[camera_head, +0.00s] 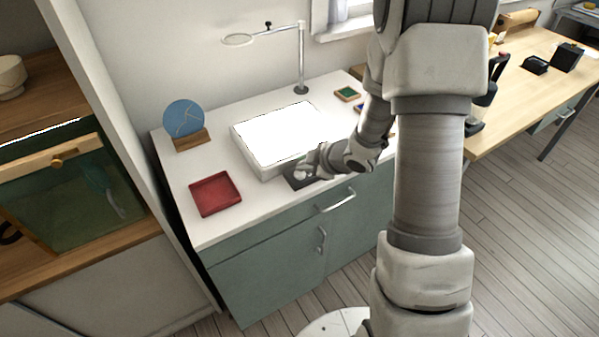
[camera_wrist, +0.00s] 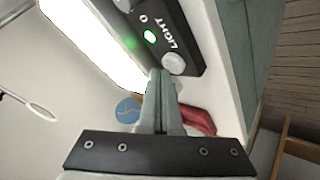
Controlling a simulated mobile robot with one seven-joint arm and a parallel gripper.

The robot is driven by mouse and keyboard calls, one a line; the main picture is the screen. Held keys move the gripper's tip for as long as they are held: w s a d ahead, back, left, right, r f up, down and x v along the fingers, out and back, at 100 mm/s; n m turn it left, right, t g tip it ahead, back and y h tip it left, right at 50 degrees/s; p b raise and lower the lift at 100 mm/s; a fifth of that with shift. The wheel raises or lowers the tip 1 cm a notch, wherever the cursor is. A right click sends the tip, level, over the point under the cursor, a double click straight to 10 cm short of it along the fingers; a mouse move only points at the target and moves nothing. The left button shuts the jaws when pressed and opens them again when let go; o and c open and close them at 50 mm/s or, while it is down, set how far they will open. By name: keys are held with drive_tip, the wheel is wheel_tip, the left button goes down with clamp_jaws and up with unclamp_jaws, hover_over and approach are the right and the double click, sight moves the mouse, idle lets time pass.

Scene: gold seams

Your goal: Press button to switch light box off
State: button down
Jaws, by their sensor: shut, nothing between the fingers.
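The light box (camera_head: 237,140) lies on the white counter, and its top glows bright white. Its glowing edge also shows in the wrist view (camera_wrist: 95,42). A dark control panel (camera_head: 292,182) sits at its front edge. In the wrist view the panel (camera_wrist: 188,48) is marked LIGHT and carries a lit green indicator (camera_wrist: 150,36) and a round pale button (camera_wrist: 173,64). My gripper (camera_wrist: 161,74) is shut and empty, its fingertips close beside the button in the picture. I cannot tell whether they touch it. In the head view my gripper (camera_head: 304,172) is over the panel.
A red tray (camera_head: 215,194) lies at the counter's front left. A blue disc (camera_head: 184,117) stands in a wooden holder behind it. A magnifier lamp (camera_head: 301,60) rises behind the light box. Small framed pieces (camera_head: 347,94) lie at the back right. Bare counter surrounds the tray.

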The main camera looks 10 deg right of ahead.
sight(304, 175)
drive_tip(key=shift+f+b, duration=0.3)
drive_tip(key=shift+f, duration=0.15)
drive_tip(key=shift+r, duration=0.1)
drive_tip(key=shift+r+p, duration=0.4)
drive_tip(key=shift+p, duration=0.05)
wheel_tip(304, 175, up, 6)
drive_tip(key=p, duration=0.5)
drive_tip(key=shift+r+p, duration=0.1)
drive_tip(key=shift+p, duration=0.3)
